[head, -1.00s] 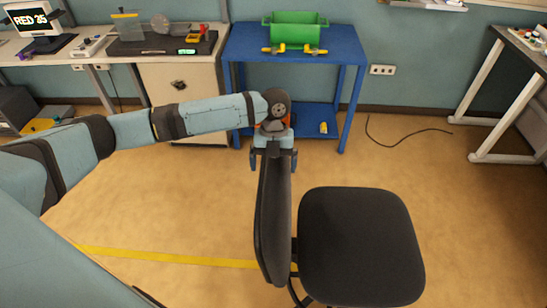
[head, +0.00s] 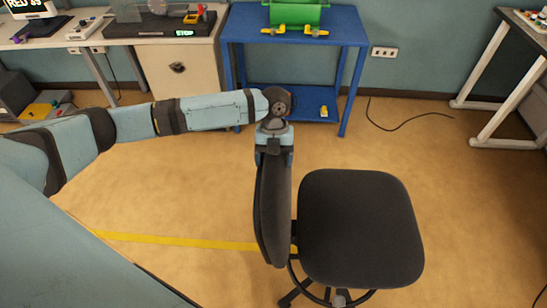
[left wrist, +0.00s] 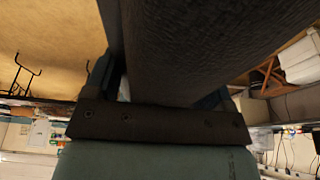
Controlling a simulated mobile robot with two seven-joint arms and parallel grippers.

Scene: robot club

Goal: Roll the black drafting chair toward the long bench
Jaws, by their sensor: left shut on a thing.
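The black drafting chair stands on the floor, with its seat (head: 360,225) to the right and its backrest (head: 273,215) upright to the left. Part of its base with casters and a foot ring shows below the seat. My left gripper (head: 274,155) is shut on the top edge of the backrest. In the left wrist view the dark backrest (left wrist: 210,45) fills the space between the fingers. No long bench is clearly identifiable; a white bench (head: 100,38) runs along the wall at the left. My right gripper is not in view.
A blue table (head: 295,35) with a green bin (head: 296,14) stands against the back wall. A black cable (head: 408,122) lies on the floor to its right. A white-legged table (head: 505,85) is at the right. Floor around the chair is clear, with a yellow line (head: 180,240).

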